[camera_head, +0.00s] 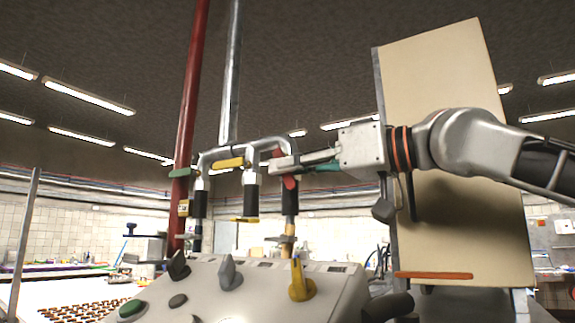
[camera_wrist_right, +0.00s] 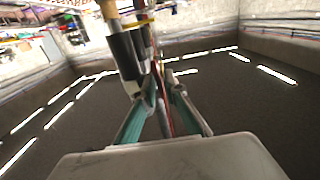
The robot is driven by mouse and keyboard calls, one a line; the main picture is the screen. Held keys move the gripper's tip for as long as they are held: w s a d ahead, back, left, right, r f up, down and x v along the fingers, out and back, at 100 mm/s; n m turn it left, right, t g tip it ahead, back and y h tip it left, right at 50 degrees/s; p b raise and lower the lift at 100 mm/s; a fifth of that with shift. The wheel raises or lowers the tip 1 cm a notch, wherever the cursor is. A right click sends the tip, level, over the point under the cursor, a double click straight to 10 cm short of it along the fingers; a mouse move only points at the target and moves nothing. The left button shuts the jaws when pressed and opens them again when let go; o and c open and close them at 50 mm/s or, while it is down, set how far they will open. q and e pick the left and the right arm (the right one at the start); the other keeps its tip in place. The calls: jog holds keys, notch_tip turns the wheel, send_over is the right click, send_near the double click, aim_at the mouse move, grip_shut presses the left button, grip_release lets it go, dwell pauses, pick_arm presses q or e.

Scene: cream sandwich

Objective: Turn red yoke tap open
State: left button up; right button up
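My right gripper (camera_head: 284,166) reaches in from the right at the top of the rightmost pipe. A red tap piece (camera_head: 290,183) shows just below its fingers; whether they touch it cannot be told. In the right wrist view the fingers (camera_wrist_right: 164,94) are partly apart, with a thin red line visible through the gap. The rightmost pipe's black sleeve (camera_head: 290,203) hangs below the red piece. My left gripper is in neither view.
A yellow handle (camera_head: 228,162) and a green handle (camera_head: 180,173) sit on the pipes to the left. A tall red pipe (camera_head: 191,80) and a metal pipe (camera_head: 231,80) rise behind. A grey console (camera_head: 240,285) with knobs stands below. A beige panel (camera_head: 465,235) stands behind my right arm.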

jog(key=shift+w+a, duration=0.1)
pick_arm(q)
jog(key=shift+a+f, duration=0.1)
pick_arm(e)
grip_shut()
